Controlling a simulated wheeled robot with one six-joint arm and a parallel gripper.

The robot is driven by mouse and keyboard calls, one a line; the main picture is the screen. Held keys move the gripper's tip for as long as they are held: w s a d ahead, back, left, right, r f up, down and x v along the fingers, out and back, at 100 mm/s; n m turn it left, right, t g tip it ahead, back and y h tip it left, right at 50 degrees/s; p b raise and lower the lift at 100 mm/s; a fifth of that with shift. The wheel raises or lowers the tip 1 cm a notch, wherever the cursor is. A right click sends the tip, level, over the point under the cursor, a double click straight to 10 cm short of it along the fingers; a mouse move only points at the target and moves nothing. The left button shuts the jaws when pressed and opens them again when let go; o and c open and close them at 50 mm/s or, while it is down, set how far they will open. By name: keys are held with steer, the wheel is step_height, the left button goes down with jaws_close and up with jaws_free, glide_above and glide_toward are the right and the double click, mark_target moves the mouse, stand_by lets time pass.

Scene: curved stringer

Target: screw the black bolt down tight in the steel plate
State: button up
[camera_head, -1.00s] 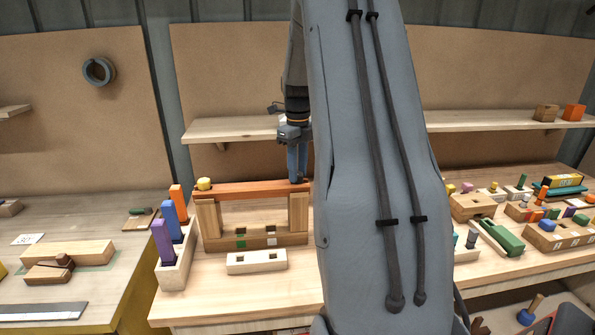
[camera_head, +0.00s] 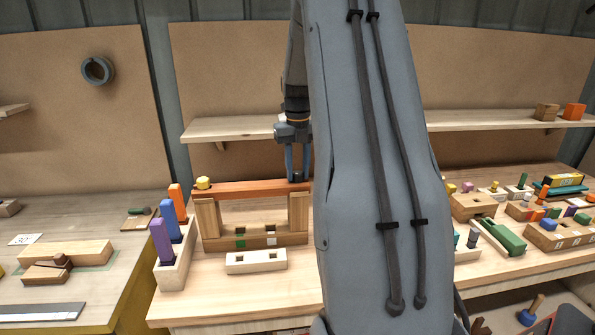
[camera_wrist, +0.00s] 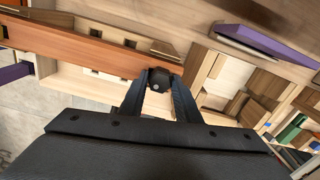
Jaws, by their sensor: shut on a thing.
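My gripper (camera_head: 297,179) points down at the right end of a long reddish-brown bar (camera_head: 245,190), which bridges two wooden posts. In the wrist view my gripper (camera_wrist: 158,82) is shut on the dark head of the black bolt (camera_wrist: 160,76), at the bar (camera_wrist: 90,48). The bolt's shank is hidden, so I cannot tell how deep it sits. The bar looks like reddish wood; I cannot make out a steel plate there. A yellow knob (camera_head: 204,184) stands on the bar's left end.
A holder (camera_head: 175,268) with purple, blue and orange pegs stands left of the frame. A pale block with square holes (camera_head: 256,262) lies in front. A shelf (camera_head: 235,129) runs behind my gripper. Several blocks and toys crowd the right side of the bench.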

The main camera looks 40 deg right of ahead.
steer(key=shift+f, duration=0.1)
steer(key=o, duration=1.1)
step_height(320, 180, up, 12)
